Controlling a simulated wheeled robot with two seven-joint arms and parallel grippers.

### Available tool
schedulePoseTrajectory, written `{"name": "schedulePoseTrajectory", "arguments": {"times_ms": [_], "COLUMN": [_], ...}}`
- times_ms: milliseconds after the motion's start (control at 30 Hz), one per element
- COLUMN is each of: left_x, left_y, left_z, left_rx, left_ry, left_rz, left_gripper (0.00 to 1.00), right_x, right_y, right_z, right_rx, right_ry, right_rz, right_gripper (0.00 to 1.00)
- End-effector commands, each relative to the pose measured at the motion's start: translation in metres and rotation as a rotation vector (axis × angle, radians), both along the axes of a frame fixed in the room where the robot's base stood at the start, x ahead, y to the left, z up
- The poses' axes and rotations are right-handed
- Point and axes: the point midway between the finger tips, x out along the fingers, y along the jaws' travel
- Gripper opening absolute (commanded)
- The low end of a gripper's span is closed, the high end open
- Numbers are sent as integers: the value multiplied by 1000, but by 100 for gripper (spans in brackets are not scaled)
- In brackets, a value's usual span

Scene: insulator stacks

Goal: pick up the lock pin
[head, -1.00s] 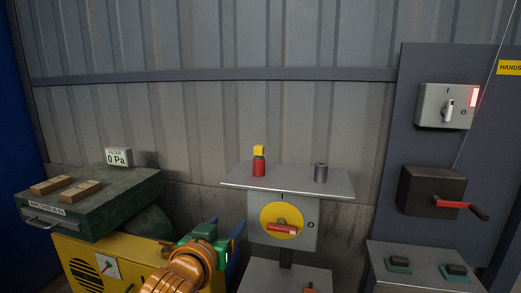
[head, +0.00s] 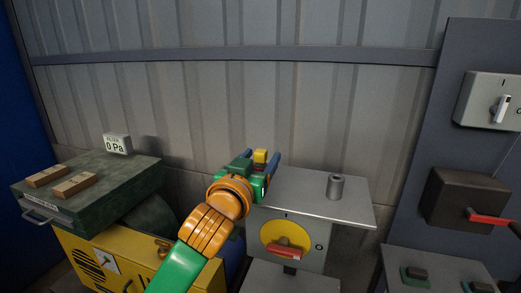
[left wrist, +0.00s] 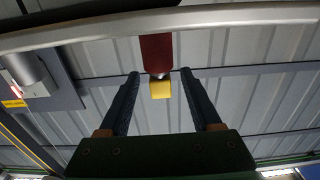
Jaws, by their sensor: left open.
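The lock pin seems to be the red piece with a yellow block on top. In the head view only its yellow top (head: 261,156) shows, above my left gripper (head: 262,160), which hides the red part. My left gripper is open and holds nothing. The pin stands on the grey metal shelf (head: 345,207). My right gripper is out of view.
A grey metal cylinder (head: 336,186) stands on the shelf, right of the pin. Below the shelf is a yellow disc with a red handle (head: 286,251). A green box (head: 120,178) with two wooden blocks stands left. A dark panel (head: 450,90) with switches is at right.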

Motion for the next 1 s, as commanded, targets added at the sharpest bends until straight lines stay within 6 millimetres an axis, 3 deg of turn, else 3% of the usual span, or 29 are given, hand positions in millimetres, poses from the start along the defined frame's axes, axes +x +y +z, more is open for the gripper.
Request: {"name": "schedulePoseTrajectory", "arguments": {"times_ms": [200, 467, 800, 1000], "left_x": [2, 2, 2, 2], "left_y": [-1, -1, 0, -1], "left_z": [-1, -1, 2, 33], "left_rx": [0, 0, -1, -3], "left_ry": [-1, -1, -2, -5], "left_rz": [-1, 0, 0, 0], "left_gripper": [65, 0, 0, 0], "right_x": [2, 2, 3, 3], "right_y": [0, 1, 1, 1], "right_z": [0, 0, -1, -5], "right_rx": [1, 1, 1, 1], "right_ry": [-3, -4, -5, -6], "right_rz": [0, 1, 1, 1], "right_gripper": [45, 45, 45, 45]}}
